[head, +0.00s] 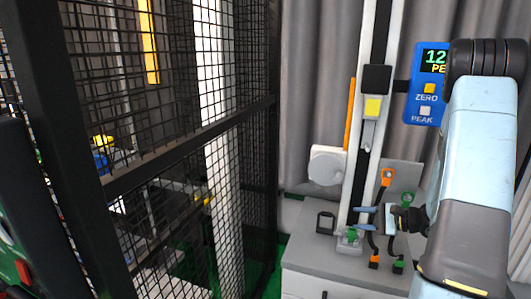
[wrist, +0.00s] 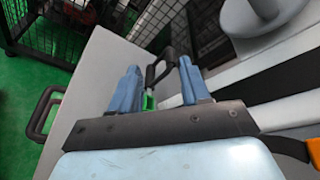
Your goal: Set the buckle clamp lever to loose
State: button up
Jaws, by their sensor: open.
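The buckle clamp shows as a small green and grey piece (head: 351,235) at the foot of the tall column. In the wrist view its green part (wrist: 150,102) and a dark looped lever (wrist: 160,68) appear between my fingers. My gripper (head: 362,218) is open, its two blue fingers pointing left at the clamp. In the wrist view the fingers (wrist: 160,72) stand on either side of the lever. I cannot tell whether they touch it, and the lever's exact angle is unclear. The gripper partly hides the clamp's lower end in the wrist view.
A black handle (head: 325,222) stands on the grey bench (head: 305,248) left of the clamp. A round white disc (head: 326,166) juts from the column. A blue display (head: 426,84) hangs above; a mesh cage (head: 180,150) fills the left.

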jog(key=s+a+r+n+g+h, duration=0.3)
jog(key=s+a+r+n+g, duration=0.45)
jog(key=s+a+r, duration=0.55)
jog(key=s+d+r+n+t+h, duration=0.1)
jog(key=s+r+n+t+h, duration=0.55)
jog(key=s+r, duration=0.65)
jog(key=m+t+y, duration=0.2)
jog(key=m+y, duration=0.7)
jog(key=m, duration=0.7)
send_near(328, 213)
jog(key=x, duration=0.7)
jog(key=f+x, duration=0.1)
jog(key=x, duration=0.2)
jog(key=shift+w, duration=0.2)
